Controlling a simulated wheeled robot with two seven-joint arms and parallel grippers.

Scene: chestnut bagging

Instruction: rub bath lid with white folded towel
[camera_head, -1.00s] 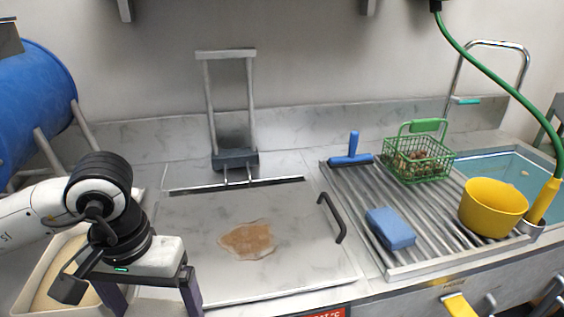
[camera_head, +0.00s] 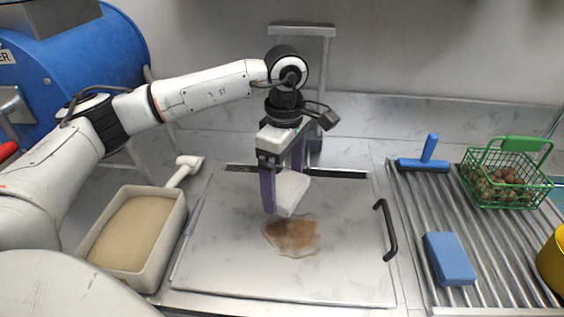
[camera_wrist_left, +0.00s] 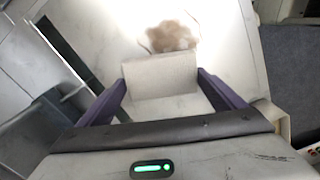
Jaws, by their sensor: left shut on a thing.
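The bath lid (camera_head: 215,255) is a flat, pale metal plate with a black bar handle (camera_head: 388,230) on its right side. A brown wet stain (camera_head: 293,236) lies near its middle. My left gripper (camera_head: 284,190) is above the back half of the lid, fingers pointing down, shut on the white folded towel (camera_head: 291,190). The towel also shows between the purple fingers in the left wrist view (camera_wrist_left: 160,76), with the stain (camera_wrist_left: 172,36) just beyond it. I cannot tell whether the towel touches the lid. My right gripper is not in view.
A bin of tan grainy material (camera_head: 180,215) with a white-handled scoop (camera_head: 183,170) stands left of the lid. On the ribbed rack at right are a blue sponge (camera_head: 449,259), a blue squeegee (camera_head: 425,160), a green basket of chestnuts (camera_head: 508,180) and a yellow bucket (camera_head: 555,262).

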